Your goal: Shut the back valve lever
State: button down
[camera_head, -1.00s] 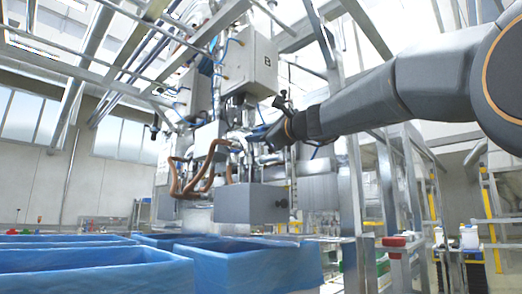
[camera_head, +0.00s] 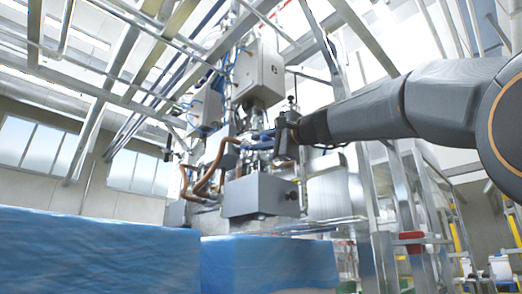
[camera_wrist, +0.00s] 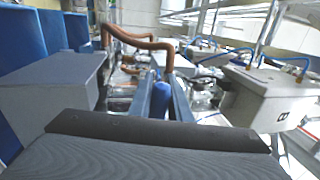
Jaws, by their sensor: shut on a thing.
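In the head view my arm reaches in from the right, and my gripper (camera_head: 264,138) is at the machine's pipework, above a grey box. A small blue lever (camera_head: 258,135) shows at its tip. In the wrist view my gripper (camera_wrist: 168,92) has its two fingers on either side of the blue lever handle (camera_wrist: 161,87), closed on it. The valve body below the handle is mostly hidden by the fingers and my wrist. I cannot tell the lever's exact angle.
Brown hoses (camera_head: 213,170) curve close to the left of my gripper. A grey box (camera_head: 260,196) hangs below it and a box marked B (camera_head: 258,75) above. Metal frame posts (camera_head: 380,215) rise on the right.

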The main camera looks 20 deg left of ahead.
jog(key=shift+f+n+b, duration=0.4)
jog(key=shift+n+b, duration=0.1)
jog(key=shift+g, duration=0.3)
jog(key=c, duration=1.7)
grip_release()
jog(key=shift+o, duration=0.2)
jog(key=b+v, duration=0.2)
jog(key=v, duration=0.5)
jog(key=shift+s+d+f, duration=0.2)
jog(key=shift+s+d, duration=0.05)
jog(key=shift+d, duration=0.05)
